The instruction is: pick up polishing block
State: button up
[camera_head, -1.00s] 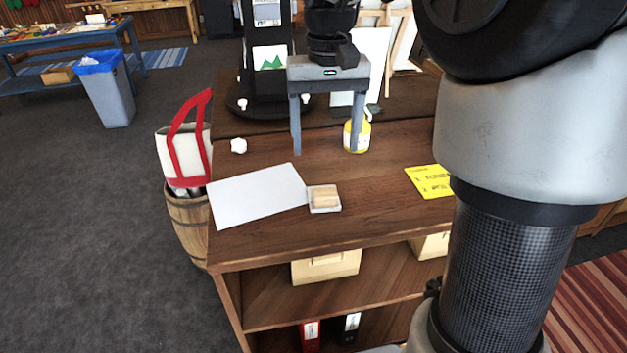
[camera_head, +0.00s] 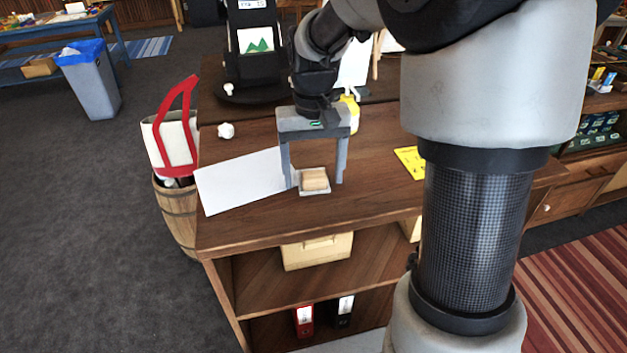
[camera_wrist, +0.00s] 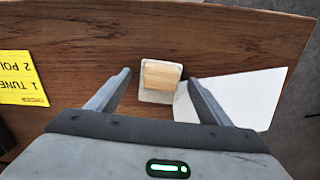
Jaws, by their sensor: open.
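The polishing block (camera_head: 315,179) is a small light-wood block resting on a small white square dish (camera_head: 314,193) on the wooden counter. In the wrist view the block (camera_wrist: 161,75) lies ahead of and between the two fingers, on the pale dish (camera_wrist: 152,97). My gripper (camera_head: 315,185) is open and empty, with its fingers pointing down on either side of the block in the head view. In the wrist view my gripper (camera_wrist: 158,80) shows a wide gap, and neither finger touches the block. I cannot tell the exact height of the fingertips.
A white sheet (camera_head: 240,182) lies left of the dish. A yellow note (camera_head: 409,162) lies to the right. A yellow bottle (camera_head: 350,112) stands behind my gripper, and a small white lump (camera_head: 226,130) sits at the back left. A barrel (camera_head: 178,215) with a bag stands beside the counter.

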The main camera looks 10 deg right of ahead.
jog(key=shift+c, duration=0.5)
jog(key=c, duration=1)
jog(key=shift+c, duration=0.2)
jog(key=shift+r, duration=0.15)
